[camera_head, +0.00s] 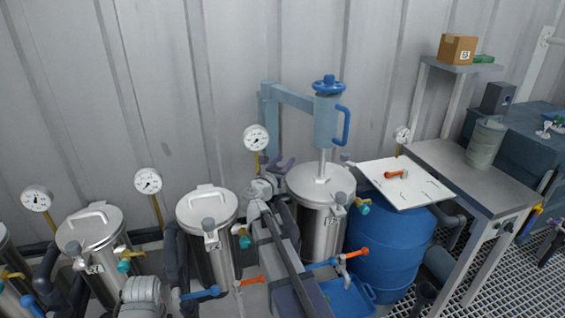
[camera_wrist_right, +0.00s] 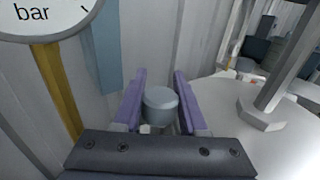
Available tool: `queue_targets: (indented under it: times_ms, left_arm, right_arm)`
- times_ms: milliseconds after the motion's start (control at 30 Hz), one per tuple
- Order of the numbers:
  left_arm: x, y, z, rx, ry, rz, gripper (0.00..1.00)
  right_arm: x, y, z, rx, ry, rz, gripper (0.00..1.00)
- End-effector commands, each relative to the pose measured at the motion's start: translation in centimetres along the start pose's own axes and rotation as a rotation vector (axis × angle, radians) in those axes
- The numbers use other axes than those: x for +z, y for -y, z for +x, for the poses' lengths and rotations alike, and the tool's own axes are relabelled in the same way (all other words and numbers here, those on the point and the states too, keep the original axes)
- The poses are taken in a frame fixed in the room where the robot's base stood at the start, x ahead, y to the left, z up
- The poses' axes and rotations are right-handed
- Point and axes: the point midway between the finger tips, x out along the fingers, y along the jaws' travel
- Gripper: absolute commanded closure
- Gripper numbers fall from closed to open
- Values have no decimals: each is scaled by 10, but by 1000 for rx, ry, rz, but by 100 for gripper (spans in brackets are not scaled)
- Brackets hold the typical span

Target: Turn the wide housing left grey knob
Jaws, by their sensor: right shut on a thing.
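The wide housing (camera_head: 317,220) is a steel vessel with a domed lid in the head view. Its pale lid (camera_wrist_right: 225,115) fills the right of the right wrist view. The left grey knob (camera_wrist_right: 160,104), a short round grey cap, sits at the lid's left side, between the two purple fingers of my right gripper (camera_wrist_right: 160,88). My right gripper (camera_head: 279,165) is shut on this knob. In the head view the gripper and arm hide the knob, so I cannot make out its turn angle. My left gripper is not in view.
A pressure gauge (camera_head: 256,138) on a yellow stem stands close left of my right gripper. A blue-handled column (camera_head: 326,118) rises above the lid. A blue barrel (camera_head: 392,245) with a white board (camera_head: 420,187) stands to the right. Narrower vessels (camera_head: 207,206) stand to the left.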

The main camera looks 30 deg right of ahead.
Motion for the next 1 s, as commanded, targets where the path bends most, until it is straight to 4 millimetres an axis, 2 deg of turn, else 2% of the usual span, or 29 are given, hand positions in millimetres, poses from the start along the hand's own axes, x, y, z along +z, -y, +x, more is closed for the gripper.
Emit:
queue_targets:
  times_ms: [400, 433, 700, 1000]
  left_arm:
    - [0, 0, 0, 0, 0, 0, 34]
    - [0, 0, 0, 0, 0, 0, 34]
    - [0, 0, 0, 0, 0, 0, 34]
    - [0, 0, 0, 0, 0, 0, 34]
  right_arm:
    - [0, 1, 0, -30, 1, 0, 100]
    - [0, 1, 0, -30, 1, 0, 56]
    - [0, 1, 0, -29, 0, 0, 28]
    - [0, 1, -7, -28, 0, 0, 28]
